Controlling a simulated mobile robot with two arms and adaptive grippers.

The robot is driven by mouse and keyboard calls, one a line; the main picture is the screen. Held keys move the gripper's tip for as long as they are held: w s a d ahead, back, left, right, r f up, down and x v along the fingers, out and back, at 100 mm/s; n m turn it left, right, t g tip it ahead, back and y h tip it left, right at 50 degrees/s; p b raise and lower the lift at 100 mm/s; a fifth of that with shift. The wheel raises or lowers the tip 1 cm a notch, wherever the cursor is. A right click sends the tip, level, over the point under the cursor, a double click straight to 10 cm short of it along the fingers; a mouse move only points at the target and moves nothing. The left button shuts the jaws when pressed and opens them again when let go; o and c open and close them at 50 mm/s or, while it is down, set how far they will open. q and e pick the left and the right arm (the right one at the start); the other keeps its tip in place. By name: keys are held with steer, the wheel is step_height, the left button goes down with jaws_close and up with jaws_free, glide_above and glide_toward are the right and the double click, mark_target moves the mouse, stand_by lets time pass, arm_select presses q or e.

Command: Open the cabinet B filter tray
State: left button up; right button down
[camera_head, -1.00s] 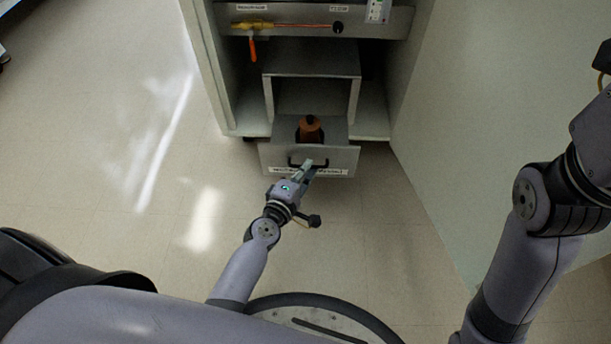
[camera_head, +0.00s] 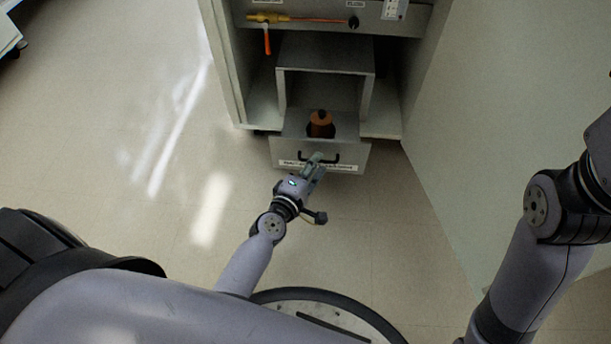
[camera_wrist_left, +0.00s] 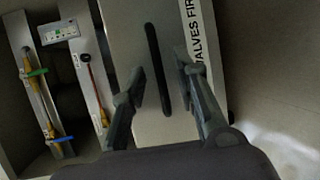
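The filter tray (camera_head: 290,152) is a grey drawer low in the cabinet, pulled out with its front beyond the cabinet's bottom edge. A brown bottle (camera_head: 320,124) shows inside it. Its black bar handle (camera_head: 303,155) also shows in the left wrist view (camera_wrist_left: 156,65). My left gripper (camera_head: 314,160) is at the handle. In the left wrist view its fingers (camera_wrist_left: 160,80) are open, one on either side of the handle, with gaps visible. A white label (camera_head: 335,168) runs below the handle; part of it reads "VALVES FIR". My right gripper is outside the frames.
The grey cabinet (camera_head: 234,75) stands around the tray, with a panel above carrying a yellow valve (camera_head: 268,18) and an orange lever (camera_head: 267,40). The floor (camera_head: 110,190) at the left is clear.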

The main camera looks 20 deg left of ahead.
arm_select(q)
steer(key=v, duration=1.1)
steer(key=shift+s+r, duration=0.1)
